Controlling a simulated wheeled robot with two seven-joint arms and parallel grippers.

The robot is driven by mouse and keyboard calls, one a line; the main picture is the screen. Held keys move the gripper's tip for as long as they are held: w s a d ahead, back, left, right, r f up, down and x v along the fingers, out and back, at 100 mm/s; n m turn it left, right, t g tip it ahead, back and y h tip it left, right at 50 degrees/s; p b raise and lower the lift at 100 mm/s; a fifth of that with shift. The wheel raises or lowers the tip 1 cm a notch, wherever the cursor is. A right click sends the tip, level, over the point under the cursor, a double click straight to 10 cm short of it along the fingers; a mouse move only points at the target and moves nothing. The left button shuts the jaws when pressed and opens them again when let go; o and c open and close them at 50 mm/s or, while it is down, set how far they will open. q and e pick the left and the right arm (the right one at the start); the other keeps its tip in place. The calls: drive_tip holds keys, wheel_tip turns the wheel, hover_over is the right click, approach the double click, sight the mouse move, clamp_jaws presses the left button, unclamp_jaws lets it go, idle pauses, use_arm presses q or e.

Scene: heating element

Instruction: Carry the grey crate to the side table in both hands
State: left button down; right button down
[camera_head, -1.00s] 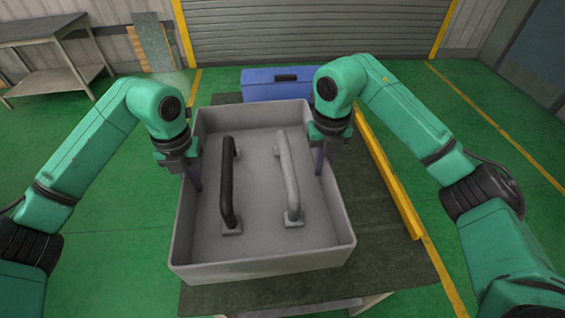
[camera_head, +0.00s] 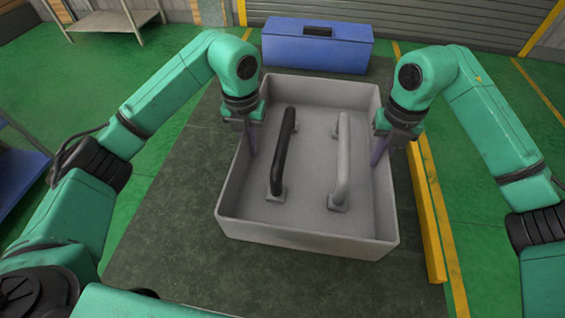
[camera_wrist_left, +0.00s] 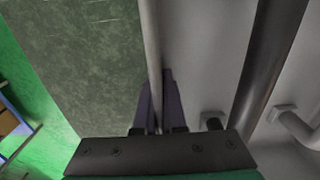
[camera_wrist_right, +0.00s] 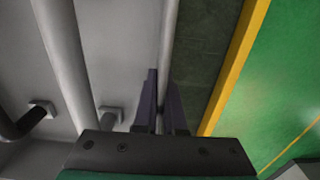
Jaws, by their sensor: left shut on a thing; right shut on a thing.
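The grey crate (camera_head: 310,236) is an open box at the middle of the head view, over a dark table top (camera_head: 170,235). It holds a black handle (camera_head: 283,150) and a light grey handle (camera_head: 342,160). My left gripper (camera_head: 252,145) is shut on the crate's left wall; that wall runs between its fingers in the left wrist view (camera_wrist_left: 158,105). My right gripper (camera_head: 380,143) is shut on the right wall, which shows between its fingers in the right wrist view (camera_wrist_right: 165,105). I cannot tell whether the crate's bottom touches the table.
A blue toolbox (camera_head: 317,48) stands just behind the crate. A yellow bar (camera_head: 424,210) runs along the table's right side. A grey bench (camera_head: 110,20) is at the back left, and a blue surface (camera_head: 20,175) is at the far left. The table top left of the crate is bare.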

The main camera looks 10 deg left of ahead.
sight(251, 157)
use_arm(q)
drive_tip(key=shift+d+r, duration=0.1)
drive_tip(key=shift+r, duration=0.15)
use_arm(e)
drive_tip(key=shift+s+r, duration=0.1)
drive_tip(key=shift+r, duration=0.05)
